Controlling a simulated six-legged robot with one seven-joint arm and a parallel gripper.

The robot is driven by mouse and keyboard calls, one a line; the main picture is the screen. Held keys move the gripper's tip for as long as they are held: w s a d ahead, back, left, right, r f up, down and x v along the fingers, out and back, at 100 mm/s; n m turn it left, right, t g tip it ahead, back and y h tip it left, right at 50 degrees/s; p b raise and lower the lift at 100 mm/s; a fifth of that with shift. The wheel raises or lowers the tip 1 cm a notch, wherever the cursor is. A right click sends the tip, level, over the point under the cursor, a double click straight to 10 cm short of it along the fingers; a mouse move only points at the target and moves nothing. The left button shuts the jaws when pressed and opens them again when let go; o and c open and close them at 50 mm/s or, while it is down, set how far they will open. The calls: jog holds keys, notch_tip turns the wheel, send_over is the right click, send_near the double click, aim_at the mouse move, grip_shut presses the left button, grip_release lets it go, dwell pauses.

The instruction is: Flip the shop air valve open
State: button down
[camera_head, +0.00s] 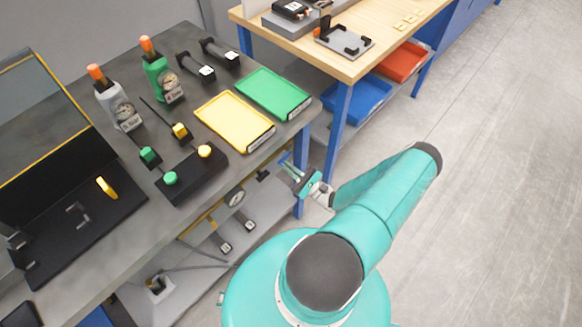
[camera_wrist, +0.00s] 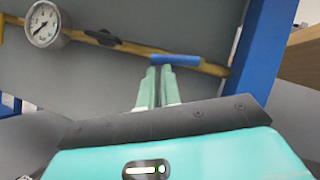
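The shop air valve shows in the wrist view as a blue handle (camera_wrist: 176,60) on a yellow pipe (camera_wrist: 120,44). The handle lies roughly along the pipe. My gripper (camera_wrist: 159,72) has its two pale green fingers side by side with almost no gap, so it looks shut. Its tips reach the left part of the handle in the picture; I cannot tell whether they touch it. I see nothing held between them. In the head view my gripper (camera_head: 289,170) is low beside the grey bench's right end, below its top.
A pressure gauge (camera_wrist: 43,24) sits left on the pipe. A blue post (camera_wrist: 258,55) stands close on the right. Above are the grey bench top (camera_head: 75,250), a yellow tray (camera_head: 234,121) and a green tray (camera_head: 273,93). Open floor (camera_head: 480,190) lies to the right.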

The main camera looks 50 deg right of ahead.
jog(key=shift+w+a+r, duration=0.1)
jog(key=shift+a+r, duration=0.2)
jog(key=shift+a, duration=0.1)
jog(key=shift+r, duration=0.1)
dwell(0.6)
